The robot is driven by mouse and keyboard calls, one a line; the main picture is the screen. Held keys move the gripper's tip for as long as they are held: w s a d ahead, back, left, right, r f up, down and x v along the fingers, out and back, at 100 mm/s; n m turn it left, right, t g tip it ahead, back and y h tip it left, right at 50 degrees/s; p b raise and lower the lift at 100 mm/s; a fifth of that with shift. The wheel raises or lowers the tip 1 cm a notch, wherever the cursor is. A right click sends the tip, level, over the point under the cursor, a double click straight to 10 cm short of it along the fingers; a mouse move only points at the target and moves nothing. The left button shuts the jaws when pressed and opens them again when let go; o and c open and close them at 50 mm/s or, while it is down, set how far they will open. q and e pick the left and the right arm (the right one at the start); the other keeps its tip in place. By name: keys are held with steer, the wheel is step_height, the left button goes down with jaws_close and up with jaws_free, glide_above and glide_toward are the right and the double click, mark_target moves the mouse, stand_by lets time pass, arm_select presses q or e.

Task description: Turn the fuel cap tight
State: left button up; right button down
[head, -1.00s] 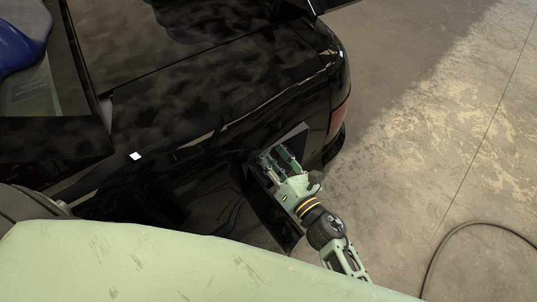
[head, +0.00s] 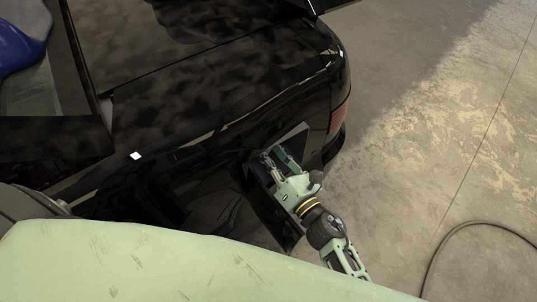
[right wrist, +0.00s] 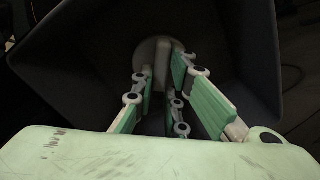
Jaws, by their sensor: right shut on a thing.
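The fuel cap (right wrist: 149,50) is a round grey disc with a raised grip ridge, deep in the dark filler recess (right wrist: 90,75) in the right wrist view. My right gripper (right wrist: 165,72) reaches into the recess, its green-padded fingers shut on the cap's ridge. In the head view my right gripper (head: 274,158) is at the black car's rear side, and the cap is hidden there by the fingers and recess. The cap's seating cannot be judged. My left gripper is not in view.
The black car (head: 200,75) fills the left and middle of the head view. A dark open flap (head: 273,215) hangs beside my right gripper. A black hose or cable (head: 440,250) curves over the concrete floor at right, which is otherwise clear.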

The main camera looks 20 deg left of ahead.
steer(key=m+p, duration=0.1)
steer(key=m, duration=0.4)
steer(key=shift+r, duration=0.2)
steer(key=m+p, duration=0.1)
steer(key=m, duration=0.4)
steer(key=shift+r+m+p, duration=0.1)
steer(key=shift+m+p, duration=0.2)
steer(key=shift+m, duration=0.1)
steer(key=c, duration=1.8)
jaws_free()
steer(key=shift+o, duration=0.2)
steer(key=shift+s, duration=0.1)
steer(key=shift+s+d, duration=0.15)
steer(key=v, duration=1.1)
steer(key=shift+s+d, duration=0.2)
